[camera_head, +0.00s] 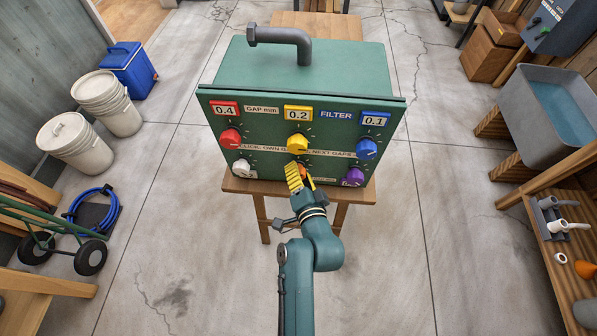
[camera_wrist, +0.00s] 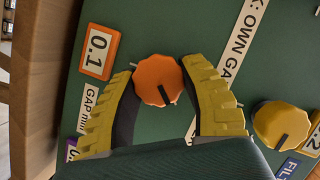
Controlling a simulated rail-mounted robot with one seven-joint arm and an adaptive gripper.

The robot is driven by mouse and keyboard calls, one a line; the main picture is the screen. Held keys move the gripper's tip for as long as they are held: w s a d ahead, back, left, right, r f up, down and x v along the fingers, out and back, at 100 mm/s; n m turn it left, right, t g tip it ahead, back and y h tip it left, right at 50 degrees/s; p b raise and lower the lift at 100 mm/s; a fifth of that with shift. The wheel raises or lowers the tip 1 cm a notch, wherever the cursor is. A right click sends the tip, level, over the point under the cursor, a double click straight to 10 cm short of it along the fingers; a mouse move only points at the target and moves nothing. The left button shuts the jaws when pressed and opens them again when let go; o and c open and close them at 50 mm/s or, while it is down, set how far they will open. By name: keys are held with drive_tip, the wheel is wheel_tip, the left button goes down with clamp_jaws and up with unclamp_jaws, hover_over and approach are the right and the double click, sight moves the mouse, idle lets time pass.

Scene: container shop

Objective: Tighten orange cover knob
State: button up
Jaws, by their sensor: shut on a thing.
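The orange knob (camera_wrist: 158,80) is on the front panel of the green box (camera_head: 300,85), in the lower row between the white knob and the purple knob. My gripper (camera_wrist: 160,82) is at the knob, with one yellow ridged finger on each side of it, shut on it. A dark pointer mark shows on the knob's edge. In the head view my gripper (camera_head: 300,176) hides most of the knob. An orange label reading 0.1 (camera_wrist: 97,52) sits beside the knob in the wrist view.
Other knobs are close by: yellow (camera_head: 297,144), red (camera_head: 230,137), blue (camera_head: 366,149), white (camera_head: 241,167) and purple (camera_head: 353,177). The box stands on a wooden table (camera_head: 262,187). A grey basin (camera_head: 545,112) is at right.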

drive_tip(key=shift+f, duration=0.2)
drive_tip(key=o, duration=1.2)
drive_tip(key=shift+r, duration=0.1)
drive_tip(key=v, duration=1.2)
